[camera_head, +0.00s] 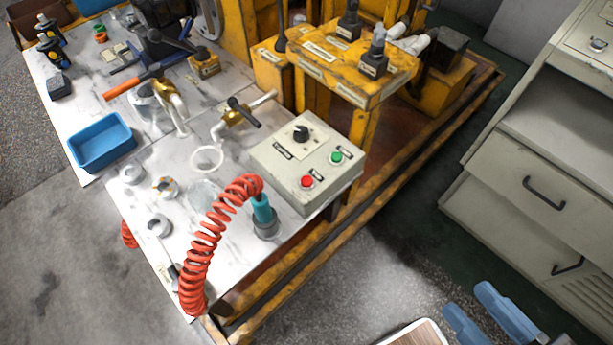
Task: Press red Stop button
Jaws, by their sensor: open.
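A light grey control box (276,166) stands at the right edge of the marble-patterned worktop. Its sloped top carries the round red button (307,182) near its lower corner, with a small dark label beside it. A green button (337,157) sits above and to the right of the red one, and a black rotary knob (301,133) is at the upper left. My gripper (468,299) shows as two blue fingers at the bottom right. The fingers are apart with nothing seen between them. It is over the floor, well away from the box.
A coiled red hose (206,245) with a teal fitting (263,213) stands just in front of the control box. A yellow frame (362,75) rises behind it. A blue tray (102,143) is on the left. A beige cabinet (540,170) stands at right, with open floor between.

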